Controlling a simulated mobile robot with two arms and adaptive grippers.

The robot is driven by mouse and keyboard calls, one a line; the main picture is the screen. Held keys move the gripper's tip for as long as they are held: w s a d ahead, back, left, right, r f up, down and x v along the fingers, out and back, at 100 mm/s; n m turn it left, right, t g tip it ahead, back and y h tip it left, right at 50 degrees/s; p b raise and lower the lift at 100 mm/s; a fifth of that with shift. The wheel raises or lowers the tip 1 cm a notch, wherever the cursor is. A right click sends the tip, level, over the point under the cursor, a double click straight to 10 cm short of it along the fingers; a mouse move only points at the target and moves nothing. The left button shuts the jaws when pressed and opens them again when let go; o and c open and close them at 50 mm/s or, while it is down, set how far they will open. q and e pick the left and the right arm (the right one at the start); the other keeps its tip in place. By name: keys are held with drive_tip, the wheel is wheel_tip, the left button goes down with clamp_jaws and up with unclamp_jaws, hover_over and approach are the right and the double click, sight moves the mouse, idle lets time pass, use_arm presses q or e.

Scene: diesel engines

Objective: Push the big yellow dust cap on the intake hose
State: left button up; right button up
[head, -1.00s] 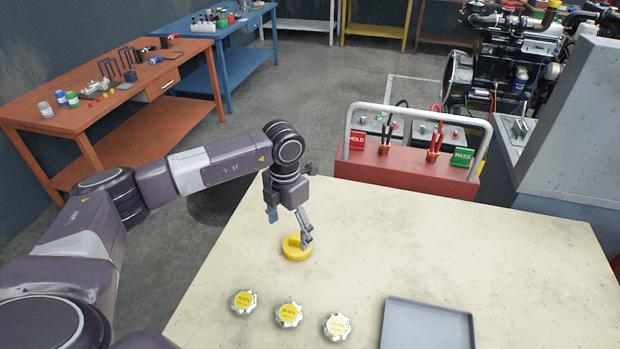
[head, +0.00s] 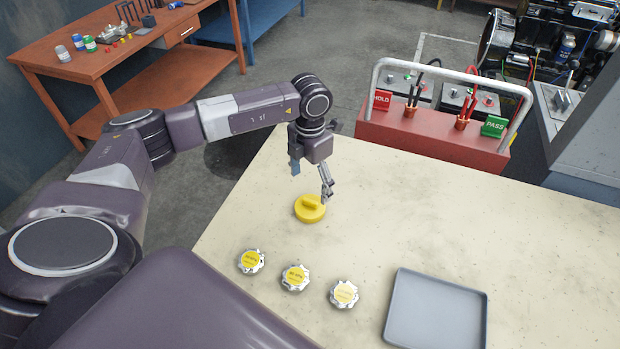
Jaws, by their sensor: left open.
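The big yellow dust cap (head: 309,213) lies on the pale tabletop, with its raised grip bar upward. My left gripper (head: 311,183) is above the cap, pointing down, with its two fingers spread wide. One finger is at the left, above the table, and the other comes down close to the right side of the cap's bar. I cannot tell whether that finger touches the cap. My right gripper is not in view. The intake hose cannot be made out; part of an engine (head: 560,40) shows at the top right.
Three silver caps with yellow labels (head: 295,278) lie in a row at the table's near side. A grey tray (head: 437,310) lies to their right. A red battery cart (head: 430,138) with a handle stands beyond the far table edge. The table's right part is clear.

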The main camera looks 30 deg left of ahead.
sight(310, 200)
use_arm(q)
wheel_tip(310, 200, down, 2)
drive_tip(key=shift+f+b, duration=0.1)
drive_tip(key=shift+b, duration=0.35)
wheel_tip(310, 200, down, 3)
drive_tip(key=b, duration=0.3)
drive_tip(key=shift+f, duration=0.2)
drive_tip(key=shift+f+b, duration=0.35)
drive_tip(key=shift+f, duration=0.25)
drive_tip(key=shift+c, duration=0.3)
clamp_jaws()
drive_tip(key=shift+s, duration=0.1)
drive_tip(key=shift+r, duration=0.15)
